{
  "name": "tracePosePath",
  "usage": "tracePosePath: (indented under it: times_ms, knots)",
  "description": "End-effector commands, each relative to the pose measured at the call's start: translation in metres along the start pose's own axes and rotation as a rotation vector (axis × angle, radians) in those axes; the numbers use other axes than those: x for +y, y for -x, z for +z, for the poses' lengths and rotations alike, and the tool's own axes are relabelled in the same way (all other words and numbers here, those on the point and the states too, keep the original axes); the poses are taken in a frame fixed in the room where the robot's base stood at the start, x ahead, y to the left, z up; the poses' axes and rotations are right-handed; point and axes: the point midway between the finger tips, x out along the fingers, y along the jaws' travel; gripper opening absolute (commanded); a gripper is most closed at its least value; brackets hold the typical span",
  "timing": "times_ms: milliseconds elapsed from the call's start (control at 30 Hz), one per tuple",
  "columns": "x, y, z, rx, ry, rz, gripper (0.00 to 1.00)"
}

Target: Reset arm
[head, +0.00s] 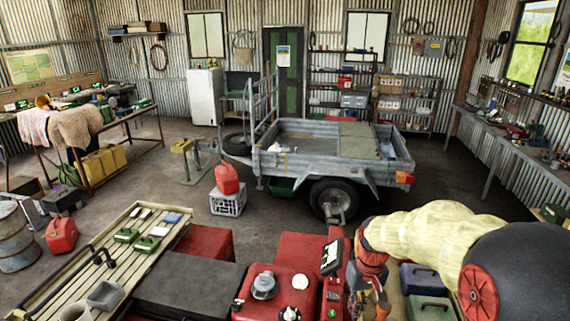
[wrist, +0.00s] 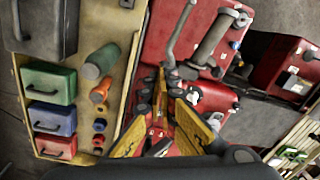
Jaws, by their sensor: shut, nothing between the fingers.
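My arm comes in at the right of the head view with a cream sleeve and a dark rounded part, bent over the red quad (head: 285,285). My gripper (wrist: 168,88) shows at the lower middle of the wrist view, with yellow side pieces and grey fingers. It is shut and empty. It hangs over the red bodywork, which also shows in the wrist view (wrist: 195,20). A handlebar with a grey grip (wrist: 212,42) lies just beyond the fingers. I cannot tell whether they touch anything. In the head view the gripper is hard to make out against the red parts.
In the wrist view, a wooden tray (wrist: 100,20) at left holds green, blue and red boxes. In the head view, a slatted rack (head: 110,265) carries small items, and a grey trailer (head: 300,160) stands ahead.

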Motion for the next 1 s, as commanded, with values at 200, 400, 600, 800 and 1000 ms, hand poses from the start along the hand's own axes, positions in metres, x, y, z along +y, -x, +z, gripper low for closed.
tracePosePath:
  times_ms: [200,400,600,800,1000]
  knots:
    - [-0.009,0.000,0.056,0.051,-0.080,0.021,0.00]
    - [-0.016,-0.004,0.104,0.109,-0.129,0.038,0.00]
    - [-0.022,-0.017,0.149,0.179,-0.154,0.052,0.00]
    - [-0.026,-0.037,0.188,0.264,-0.148,0.066,0.00]
    - [-0.030,-0.057,0.216,0.375,-0.135,0.077,0.00]
